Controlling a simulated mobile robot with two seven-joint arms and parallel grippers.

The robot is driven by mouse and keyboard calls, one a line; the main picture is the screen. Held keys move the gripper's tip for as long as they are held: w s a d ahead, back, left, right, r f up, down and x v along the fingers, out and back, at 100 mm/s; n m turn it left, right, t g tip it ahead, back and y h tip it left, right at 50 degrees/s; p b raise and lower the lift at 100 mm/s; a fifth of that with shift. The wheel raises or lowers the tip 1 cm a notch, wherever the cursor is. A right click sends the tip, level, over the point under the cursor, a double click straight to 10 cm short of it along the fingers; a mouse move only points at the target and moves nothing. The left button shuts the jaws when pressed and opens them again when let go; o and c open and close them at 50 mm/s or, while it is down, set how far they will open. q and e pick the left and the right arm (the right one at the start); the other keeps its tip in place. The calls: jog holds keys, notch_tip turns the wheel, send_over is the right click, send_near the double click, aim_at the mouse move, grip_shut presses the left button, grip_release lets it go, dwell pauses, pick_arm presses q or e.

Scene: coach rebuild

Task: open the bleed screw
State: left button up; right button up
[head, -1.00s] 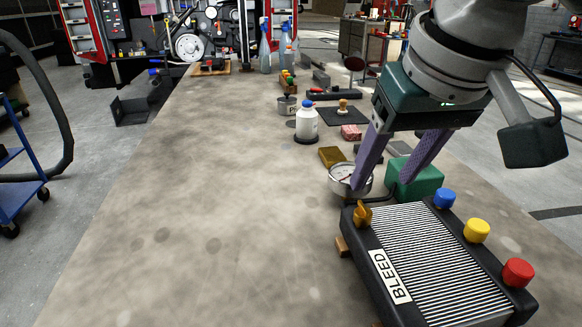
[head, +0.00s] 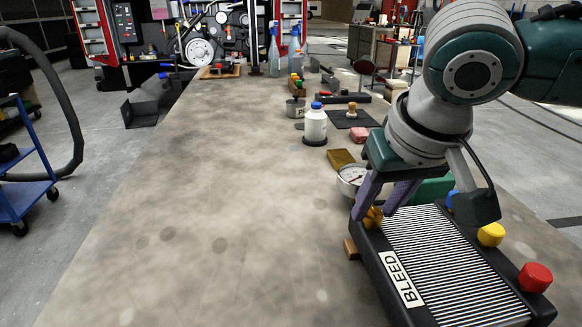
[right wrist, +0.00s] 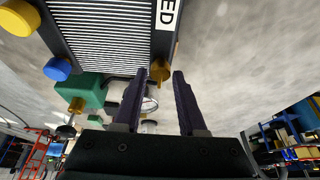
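My left gripper is out of view.
Blue, yellow (head: 491,234) and red (head: 535,277) caps line the radiator's right side. A round gauge (head: 351,178) and green block (head: 434,189) stand just behind. A white bottle (head: 315,126) stands farther back. The bench's left half (head: 190,220) is clear.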

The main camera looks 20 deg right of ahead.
grip_shut()
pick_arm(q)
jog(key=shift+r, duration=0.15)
